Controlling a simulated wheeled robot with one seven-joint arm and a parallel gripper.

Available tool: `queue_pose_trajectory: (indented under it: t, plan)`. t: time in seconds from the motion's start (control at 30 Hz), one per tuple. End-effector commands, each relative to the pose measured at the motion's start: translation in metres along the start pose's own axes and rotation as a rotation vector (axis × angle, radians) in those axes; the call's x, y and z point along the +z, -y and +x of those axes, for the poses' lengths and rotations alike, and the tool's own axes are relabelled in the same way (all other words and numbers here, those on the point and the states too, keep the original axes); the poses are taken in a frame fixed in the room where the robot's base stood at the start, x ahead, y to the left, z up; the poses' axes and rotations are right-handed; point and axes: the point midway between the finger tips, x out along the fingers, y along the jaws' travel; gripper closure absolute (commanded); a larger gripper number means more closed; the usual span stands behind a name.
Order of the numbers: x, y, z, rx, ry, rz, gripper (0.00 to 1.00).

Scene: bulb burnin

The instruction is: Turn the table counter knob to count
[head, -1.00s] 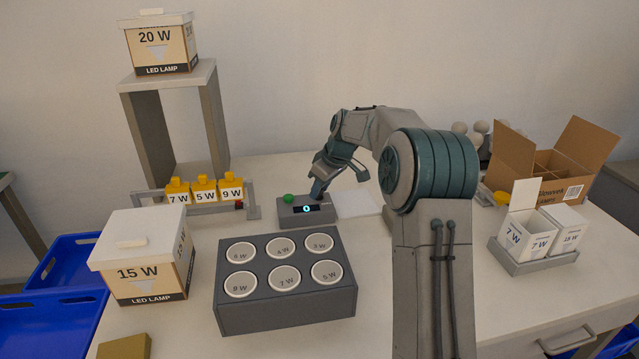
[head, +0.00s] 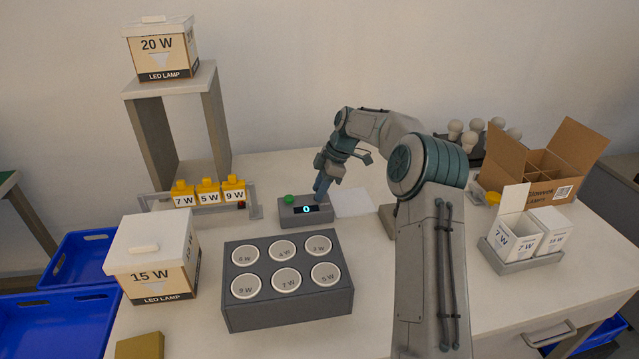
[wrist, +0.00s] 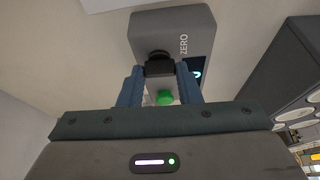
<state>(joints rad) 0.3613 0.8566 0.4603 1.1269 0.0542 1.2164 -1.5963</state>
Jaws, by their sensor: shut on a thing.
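The table counter (head: 290,220) is a grey box with a dark display reading 0 and a green button (head: 289,198) at its back left. In the wrist view the counter (wrist: 170,24) shows the word ZERO beside a black knob (wrist: 158,64). My gripper (head: 320,192) reaches down to the counter's right rear. In the wrist view its blue fingers (wrist: 160,70) are shut on the knob, one on each side. The green button also shows between the fingers in the wrist view (wrist: 165,97). In the head view the gripper hides the knob.
A dark block with several labelled round sockets (head: 288,312) stands in front of the counter. A rack with yellow-topped 7 W, 5 W and 9 W pieces (head: 209,196) is at left. A white sheet (head: 353,203) lies to the right. Boxes stand at both sides.

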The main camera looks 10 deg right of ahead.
Motion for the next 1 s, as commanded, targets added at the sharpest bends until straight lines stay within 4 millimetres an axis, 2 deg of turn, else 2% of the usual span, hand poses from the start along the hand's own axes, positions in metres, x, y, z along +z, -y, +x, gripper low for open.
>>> queue_pose_trajectory:
  t: [0.67,0.7,0.73,0.77,1.0]
  plan:
    - [0.0000,-0.0008,-0.0005,-0.019,0.001,-0.053,0.92]
    - [0.0000,-0.0008,-0.0005,-0.019,0.001,-0.053,0.58]
    - [0.0000,-0.0008,-0.0005,-0.019,0.001,-0.053,0.50]
    - [-0.0001,-0.0007,-0.0005,-0.019,0.001,-0.053,0.47]
    - [-0.0002,-0.0006,-0.0003,-0.020,0.001,-0.052,0.47]
